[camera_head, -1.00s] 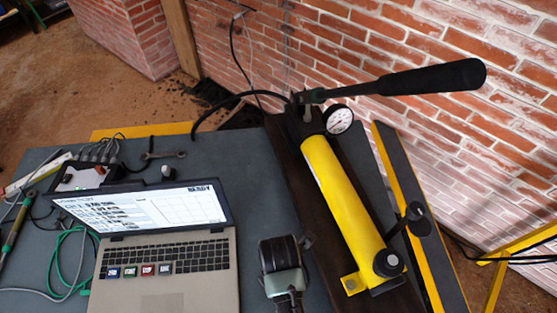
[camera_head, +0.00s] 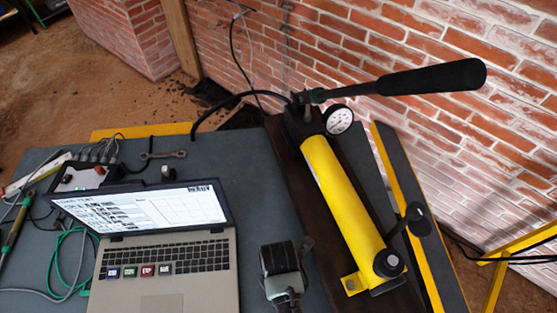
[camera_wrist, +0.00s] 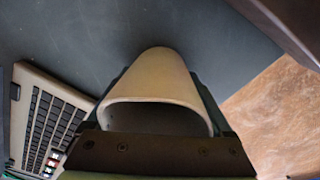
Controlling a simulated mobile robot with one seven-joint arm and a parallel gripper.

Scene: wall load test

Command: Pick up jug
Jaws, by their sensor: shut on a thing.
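The jug (camera_wrist: 160,65) shows in the wrist view as a smooth cream-beige body with a wide rounded mouth turned toward the camera. Its inside looks dark and empty. My gripper (camera_wrist: 163,90) is shut on it, with dark finger parts along both sides of the jug and a dark plate crossing below its mouth. The contact points are mostly hidden. In the head view, a black and grey-green part at the bottom middle, right of the laptop, looks like the end of my arm. I cannot make out the jug there.
An open laptop (camera_head: 165,255) stands on the grey table (camera_head: 235,165). A yellow hand pump (camera_head: 345,205) with a gauge (camera_head: 339,120) and long black lever (camera_head: 430,78) lies right. A brick wall (camera_head: 340,50) stands behind.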

